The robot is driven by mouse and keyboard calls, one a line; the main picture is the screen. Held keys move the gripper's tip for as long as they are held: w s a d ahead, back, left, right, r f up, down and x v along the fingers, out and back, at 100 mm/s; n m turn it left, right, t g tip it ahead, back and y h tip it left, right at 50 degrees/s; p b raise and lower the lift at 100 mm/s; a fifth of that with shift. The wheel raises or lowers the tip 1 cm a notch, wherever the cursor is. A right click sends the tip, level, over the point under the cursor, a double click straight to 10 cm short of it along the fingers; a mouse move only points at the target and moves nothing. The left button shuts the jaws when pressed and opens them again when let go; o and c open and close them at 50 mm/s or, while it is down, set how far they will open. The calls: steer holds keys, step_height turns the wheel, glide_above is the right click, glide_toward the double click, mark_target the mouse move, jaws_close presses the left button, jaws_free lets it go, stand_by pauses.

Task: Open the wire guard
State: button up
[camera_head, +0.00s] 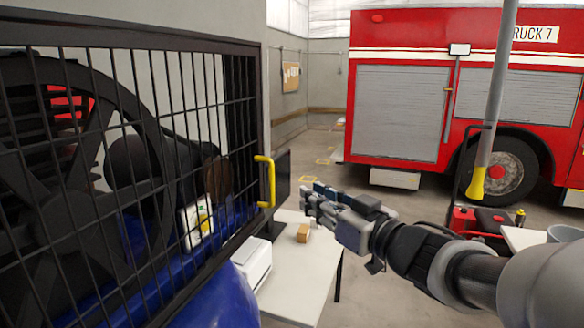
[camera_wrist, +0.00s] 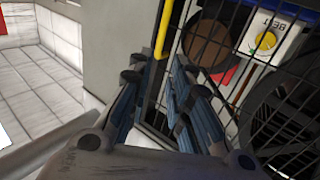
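The wire guard (camera_head: 228,52) is a black mesh panel in a black frame, covering the left of the head view in front of a large black wheel. A yellow handle (camera_head: 270,182) stands upright on its right edge. My gripper (camera_head: 308,197) is to the right of the handle, pointing left toward it, with a gap between them. In the wrist view my gripper (camera_wrist: 157,72) is open and empty. The yellow handle (camera_wrist: 163,28) shows just past the fingertips, between the finger lines; its lower end is partly hidden. The guard's mesh (camera_wrist: 222,75) is at right.
A white table (camera_head: 312,272) with a small tan block (camera_head: 303,233) stands below my gripper. A red fire truck (camera_head: 400,30) is at the back.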

mark_target(273, 176)
steer(key=x, duration=1.6)
steer(key=shift+w+a+f, duration=0.1)
steer(key=shift+a, duration=0.15)
steer(key=shift+c, duration=0.3)
jaws_close()
